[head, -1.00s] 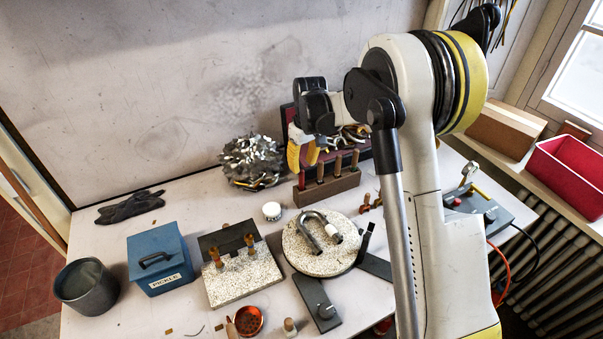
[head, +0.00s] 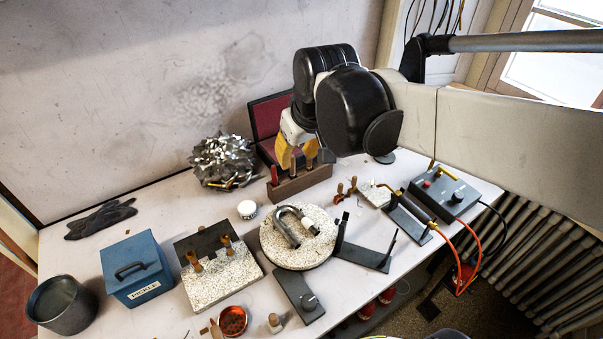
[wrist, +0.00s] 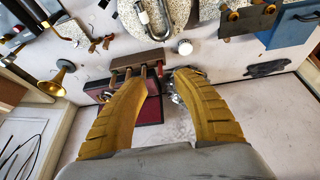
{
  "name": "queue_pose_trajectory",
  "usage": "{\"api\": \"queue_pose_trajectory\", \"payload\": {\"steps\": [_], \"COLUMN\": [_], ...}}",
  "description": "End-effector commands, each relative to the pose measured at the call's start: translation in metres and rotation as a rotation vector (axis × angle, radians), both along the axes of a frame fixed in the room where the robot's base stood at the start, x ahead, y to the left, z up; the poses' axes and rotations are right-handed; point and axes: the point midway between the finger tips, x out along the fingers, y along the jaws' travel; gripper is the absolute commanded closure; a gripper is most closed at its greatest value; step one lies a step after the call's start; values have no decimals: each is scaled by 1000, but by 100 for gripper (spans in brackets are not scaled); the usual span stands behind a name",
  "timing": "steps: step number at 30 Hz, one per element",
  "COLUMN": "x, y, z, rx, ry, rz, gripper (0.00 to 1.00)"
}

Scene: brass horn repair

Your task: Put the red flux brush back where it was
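A slim red handle (head: 274,174), which looks like the flux brush, stands upright at the left end of the wooden rack (head: 302,188) in the head view. Its bristles are hidden, so I cannot confirm it is the brush. Wooden-handled tools stand beside it. The rack (wrist: 140,60) also shows in the wrist view, just beyond my fingers. My gripper (head: 297,162) hangs over the rack in the head view, close to the handles. In the wrist view my gripper (wrist: 174,75) has its two yellow fingers well apart, and I see nothing held between them.
A dark red case (head: 265,115) stands open behind the rack, with a pile of metal scraps (head: 222,162) to its left. A white jar (head: 247,209) and a round turntable (head: 299,255) lie in front. A blue pickle box (head: 136,268) stands left. Bare table surrounds the jar.

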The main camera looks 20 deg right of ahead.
Motion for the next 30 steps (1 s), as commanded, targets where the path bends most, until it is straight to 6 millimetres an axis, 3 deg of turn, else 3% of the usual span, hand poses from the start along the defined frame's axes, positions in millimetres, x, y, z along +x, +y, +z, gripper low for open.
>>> {"api": "queue_pose_trajectory", "payload": {"steps": [1, 6, 12, 17, 30], "x": [-20, -73, -109, -119, -119], "y": [0, 0, 0, 0, 0], "z": [1, -6, -21, -26, -26], "rx": [5, 29, 52, 60, 61], "ry": [-22, -104, -171, -191, -192], "rz": [-16, -71, -114, -127, -128], "gripper": [66, 66, 66, 66, 66]}}
